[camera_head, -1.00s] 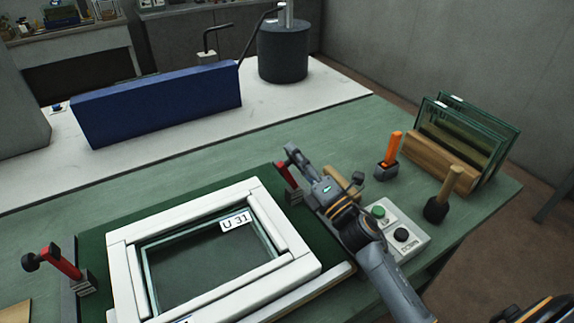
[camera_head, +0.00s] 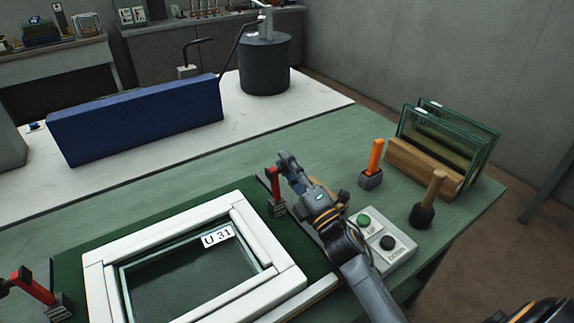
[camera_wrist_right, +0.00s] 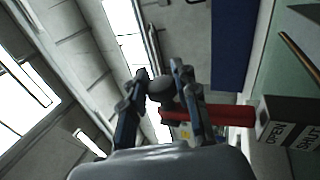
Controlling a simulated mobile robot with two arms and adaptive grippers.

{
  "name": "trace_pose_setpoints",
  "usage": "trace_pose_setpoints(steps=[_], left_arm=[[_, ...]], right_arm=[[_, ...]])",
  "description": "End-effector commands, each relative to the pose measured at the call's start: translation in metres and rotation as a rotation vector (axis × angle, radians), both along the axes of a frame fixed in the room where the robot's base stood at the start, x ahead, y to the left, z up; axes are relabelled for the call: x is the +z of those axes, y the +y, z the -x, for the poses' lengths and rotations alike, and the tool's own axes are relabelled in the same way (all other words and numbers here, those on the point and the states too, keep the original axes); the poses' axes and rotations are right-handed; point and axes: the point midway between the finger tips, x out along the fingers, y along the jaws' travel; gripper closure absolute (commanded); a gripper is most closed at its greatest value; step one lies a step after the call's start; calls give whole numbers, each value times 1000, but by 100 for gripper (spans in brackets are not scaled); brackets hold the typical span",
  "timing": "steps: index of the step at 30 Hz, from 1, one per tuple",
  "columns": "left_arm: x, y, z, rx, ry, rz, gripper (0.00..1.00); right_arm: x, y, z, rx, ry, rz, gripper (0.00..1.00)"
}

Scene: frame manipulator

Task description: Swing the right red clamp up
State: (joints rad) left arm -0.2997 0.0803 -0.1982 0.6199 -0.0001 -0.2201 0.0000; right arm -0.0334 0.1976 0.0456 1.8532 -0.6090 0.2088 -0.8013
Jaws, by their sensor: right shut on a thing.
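The right red clamp (camera_head: 275,184) stands on its dark base at the far right corner of the white frame (camera_head: 100,270), its red arm about upright. My right gripper (camera_head: 284,160) is at the top of that arm and hides its end. In the right wrist view the fingers (camera_wrist_right: 158,92) are shut on the clamp's black knob (camera_wrist_right: 160,88). There the red arm (camera_wrist_right: 222,115) runs to a base (camera_wrist_right: 290,125) marked OPEN and SHUT. The left red clamp (camera_head: 33,287) leans toward upper left, partly cut off. My left gripper is not in view.
A button box (camera_head: 382,238), an orange-handled tool (camera_head: 375,160), a mallet (camera_head: 428,205) and a wooden rack (camera_head: 425,165) with glass panes stand right of my right arm. A blue block (camera_head: 140,118) lies behind. Green table between is clear.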

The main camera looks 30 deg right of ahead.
Motion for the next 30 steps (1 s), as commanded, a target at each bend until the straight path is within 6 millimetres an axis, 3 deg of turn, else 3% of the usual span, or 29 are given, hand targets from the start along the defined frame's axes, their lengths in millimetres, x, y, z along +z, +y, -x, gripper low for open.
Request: trace_pose_setpoints(steps=[2, 3, 6, 7, 20, 26, 30], left_arm=[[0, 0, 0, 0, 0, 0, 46], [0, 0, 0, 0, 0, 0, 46], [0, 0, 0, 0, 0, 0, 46], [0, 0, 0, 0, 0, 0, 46], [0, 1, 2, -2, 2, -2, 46], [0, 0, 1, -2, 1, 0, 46], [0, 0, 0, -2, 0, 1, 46]], right_arm=[[-5, 0, 0, -1, 11, 2, 100], [-6, 0, 0, -1, 11, 2, 69], [-5, 0, 0, -1, 10, 2, 49], [-5, 0, 0, -1, 9, 2, 46], [-7, -2, 10, -1, 5, 0, 46], [-24, -8, 46, -3, 12, 0, 46], [-23, -14, 81, -2, 9, 3, 46]])
